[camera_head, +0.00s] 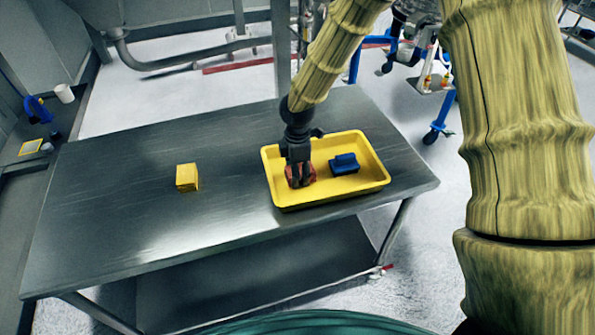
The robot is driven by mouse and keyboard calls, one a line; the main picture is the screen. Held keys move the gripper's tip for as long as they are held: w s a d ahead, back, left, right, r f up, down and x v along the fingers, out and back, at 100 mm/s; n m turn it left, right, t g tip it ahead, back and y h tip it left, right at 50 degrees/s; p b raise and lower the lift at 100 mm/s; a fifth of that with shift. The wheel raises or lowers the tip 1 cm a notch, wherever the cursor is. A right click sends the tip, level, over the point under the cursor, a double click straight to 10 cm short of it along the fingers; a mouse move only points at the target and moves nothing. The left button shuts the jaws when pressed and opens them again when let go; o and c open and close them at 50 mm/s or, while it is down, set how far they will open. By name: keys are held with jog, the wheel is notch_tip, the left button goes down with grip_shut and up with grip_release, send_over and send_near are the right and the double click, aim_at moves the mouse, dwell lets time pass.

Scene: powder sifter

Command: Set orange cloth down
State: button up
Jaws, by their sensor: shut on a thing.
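The orange cloth (307,174) is a small reddish-orange bundle inside the left part of the yellow tray (330,195). My gripper (298,172) points down into the tray and is shut on the orange cloth. The gripper covers part of the cloth. I cannot tell whether the cloth touches the tray floor. A blue folded cloth (344,164) lies in the right part of the tray, apart from my gripper.
The tray stands on the right side of a steel table (130,210). A yellow block-like thing (187,177) sits left of the tray with clear tabletop around it. A side counter at far left holds a white cup (64,93) and a blue item (38,110).

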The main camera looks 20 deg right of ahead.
jog(key=shift+f, duration=0.15)
jog(key=o, duration=1)
notch_tip(320, 180, up, 12)
jog(key=b, duration=0.3)
